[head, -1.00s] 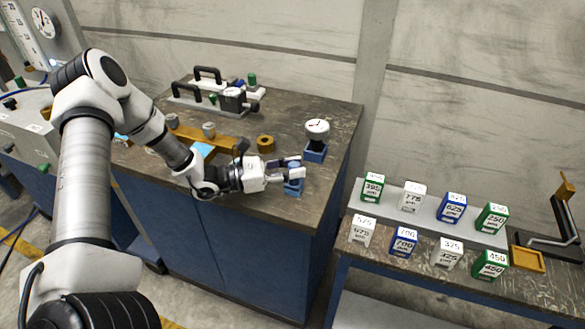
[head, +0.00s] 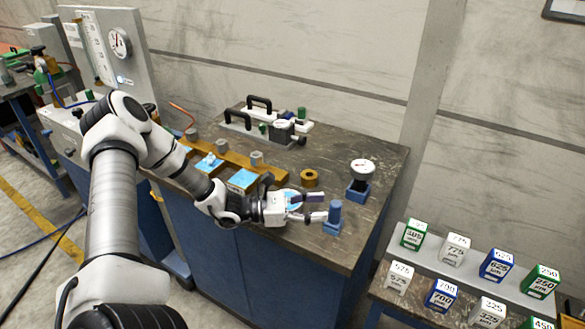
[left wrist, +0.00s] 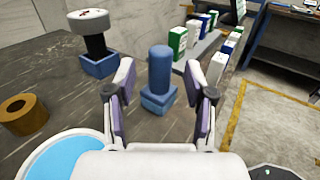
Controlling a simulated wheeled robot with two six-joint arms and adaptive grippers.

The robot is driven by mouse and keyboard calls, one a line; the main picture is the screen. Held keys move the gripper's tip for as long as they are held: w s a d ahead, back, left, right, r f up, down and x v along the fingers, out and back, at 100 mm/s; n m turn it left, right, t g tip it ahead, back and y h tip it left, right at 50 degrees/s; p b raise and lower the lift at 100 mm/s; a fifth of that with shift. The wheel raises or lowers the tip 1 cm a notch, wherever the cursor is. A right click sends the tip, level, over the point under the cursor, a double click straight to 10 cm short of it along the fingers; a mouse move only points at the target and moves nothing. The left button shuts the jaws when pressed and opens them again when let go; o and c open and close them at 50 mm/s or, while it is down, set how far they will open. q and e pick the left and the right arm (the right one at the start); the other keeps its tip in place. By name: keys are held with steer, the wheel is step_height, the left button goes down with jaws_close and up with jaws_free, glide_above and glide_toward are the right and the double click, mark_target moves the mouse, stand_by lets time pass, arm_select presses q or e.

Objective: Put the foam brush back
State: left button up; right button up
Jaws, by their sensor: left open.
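A blue upright cylinder in a square blue base (head: 334,216) stands near the front right of the workbench. I take it for the foam brush in its holder, but no foam shows. In the left wrist view the blue cylinder (left wrist: 160,70) stands straight ahead, beyond the fingertips and in line with the gap between them. My left gripper (head: 323,206) is open and empty, just left of the cylinder, its fingers pointing at it. My right gripper is not in view.
A white-topped gauge in a blue base (head: 361,172) stands behind the cylinder. A brass ring (head: 309,178) and a light-blue disc (left wrist: 55,155) lie near the gripper. Several labelled boxes (head: 452,250) stand on the lower table at right.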

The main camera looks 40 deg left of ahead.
arm_select(q)
steer(key=p+v, duration=0.1)
steer(key=v, duration=0.1)
steer(key=p+v, duration=0.1)
steer(key=v, duration=0.1)
steer(key=p+v, duration=0.2)
steer(key=v, duration=0.1)
steer(key=shift+r, duration=0.3)
steer(key=shift+s+a+f, duration=0.15)
steer(key=shift+s, duration=0.05)
steer(key=shift+f, duration=0.15)
